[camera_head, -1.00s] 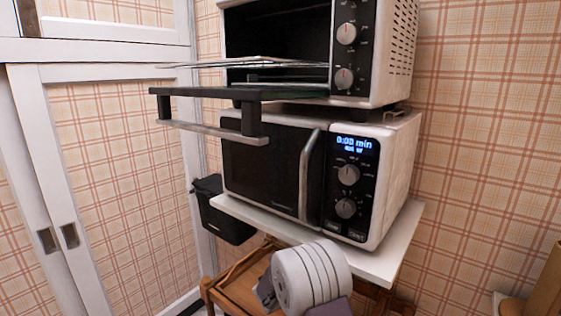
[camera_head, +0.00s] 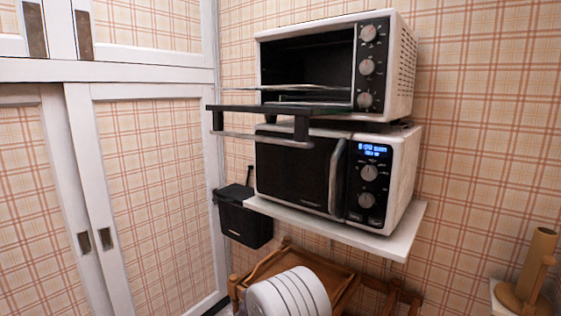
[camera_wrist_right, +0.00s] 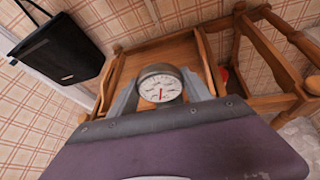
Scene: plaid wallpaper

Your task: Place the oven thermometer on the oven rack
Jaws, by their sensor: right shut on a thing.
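The oven thermometer (camera_wrist_right: 160,84), a round white dial with a metal rim, shows in the right wrist view. My right gripper (camera_wrist_right: 159,94) is shut on it, with a finger on each side of the dial. In the head view the toaster oven stands on top of the microwave, with its dark door (camera_head: 262,108) folded down open. The thin metal oven rack (camera_head: 305,87) sticks out a little over the door and looks bare. The head view shows only a white part of my arm low in the middle; the thermometer is hidden there. My left gripper is not in view.
The microwave (camera_head: 300,172) sits on a white shelf (camera_head: 400,236) below the oven. A black bin (camera_head: 243,221) hangs at its left. A wooden cart (camera_head: 270,264) stands underneath. A wooden holder (camera_head: 535,265) is at the lower right. The space before the oven is open.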

